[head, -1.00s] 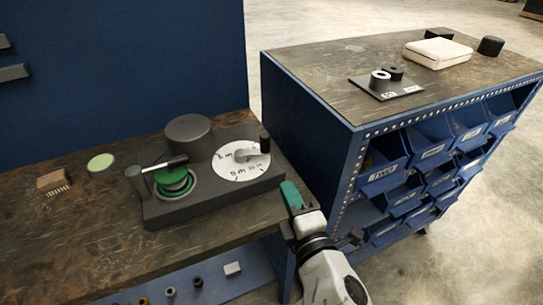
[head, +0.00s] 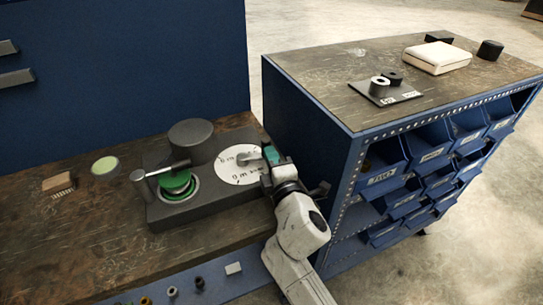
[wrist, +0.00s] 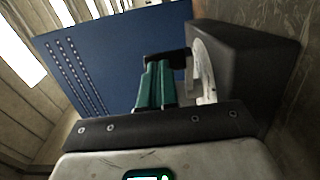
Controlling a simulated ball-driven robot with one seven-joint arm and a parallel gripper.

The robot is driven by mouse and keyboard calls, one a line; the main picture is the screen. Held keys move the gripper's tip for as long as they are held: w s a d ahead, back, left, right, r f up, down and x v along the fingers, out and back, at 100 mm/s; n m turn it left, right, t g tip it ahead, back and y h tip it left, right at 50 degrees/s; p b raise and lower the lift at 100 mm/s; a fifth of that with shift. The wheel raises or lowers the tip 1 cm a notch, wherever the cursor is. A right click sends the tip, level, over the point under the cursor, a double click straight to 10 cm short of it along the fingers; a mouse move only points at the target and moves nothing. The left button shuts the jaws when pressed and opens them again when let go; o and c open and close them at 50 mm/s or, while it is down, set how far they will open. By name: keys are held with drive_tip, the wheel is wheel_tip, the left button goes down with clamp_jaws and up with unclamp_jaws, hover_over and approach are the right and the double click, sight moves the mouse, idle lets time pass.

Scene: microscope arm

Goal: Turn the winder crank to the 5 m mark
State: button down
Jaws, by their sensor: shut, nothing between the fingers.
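The winder (head: 190,212) is a dark grey block on the bench, with a green spool (head: 177,184) on its left half. On its right half is a white dial (head: 228,172) with printed marks, too small to read surely. A pale grey crank arm (head: 247,158) lies across the dial, pointing right. My gripper (head: 271,155), with teal fingers, is shut at the dial's right edge, by the crank's outer end. In the head view it hides the crank's knob. In the wrist view a dark piece, seemingly the knob (wrist: 168,55), shows at the fingertips (wrist: 158,80); contact is unclear.
A dark round cylinder (head: 190,136) stands behind the winder. A blue cabinet (head: 310,125) with bins stands close on the right. A green-topped disc (head: 105,165) and a brown block (head: 58,183) lie on the bench to the left.

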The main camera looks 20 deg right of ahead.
drive_tip(key=shift+w+d, duration=0.1)
idle(0.3)
drive_tip(key=shift+w+d+p, duration=0.35)
drive_tip(key=shift+w+d, duration=0.55)
drive_tip(key=shift+w, duration=0.2)
drive_tip(key=shift+w+d, duration=0.2)
drive_tip(key=shift+w, duration=0.4)
drive_tip(key=shift+w+d, duration=0.2)
drive_tip(key=shift+w, duration=0.4)
